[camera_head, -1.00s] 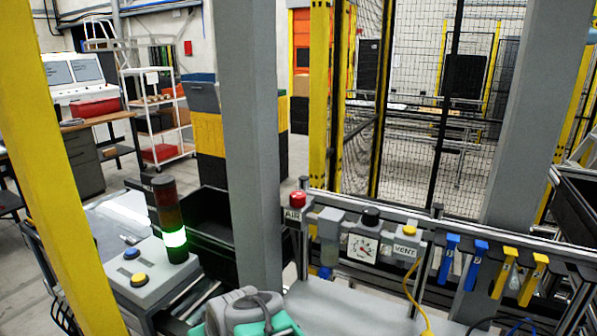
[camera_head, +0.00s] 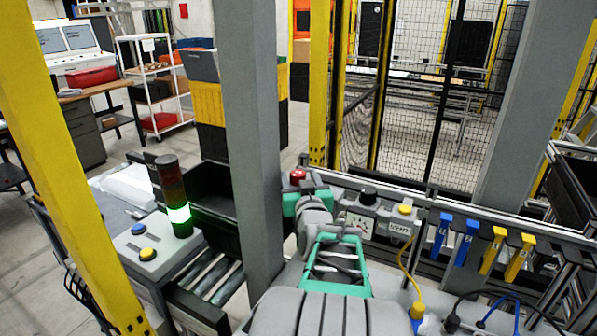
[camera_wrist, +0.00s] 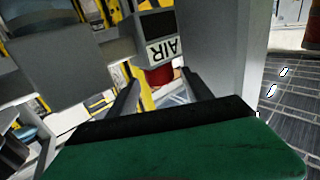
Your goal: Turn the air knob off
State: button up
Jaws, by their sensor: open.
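The red air knob (camera_head: 297,176) stands on top of the air unit at the left end of the fixture rail in the head view. In the wrist view the red knob (camera_wrist: 159,76) shows beside the upside-down AIR label (camera_wrist: 165,51). My gripper (camera_wrist: 160,79) is open, its two dark fingers seen on either side of the red knob in that view. I cannot tell whether they touch it. In the head view my gripper (camera_head: 304,200) is at the air unit, just in front of and below the knob, and covers the AIR label.
Right along the rail are a gauge with a black knob (camera_head: 368,195), the VENT unit with a yellow button (camera_head: 405,209), and blue and yellow tags (camera_head: 467,242). A grey post (camera_head: 253,130) stands close left of my arm. A lit signal tower (camera_head: 173,196) is farther left.

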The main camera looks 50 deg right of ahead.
jog(key=shift+w+d, duration=0.25)
jog(key=shift+w, duration=0.1)
grip_shut()
dwell(0.4)
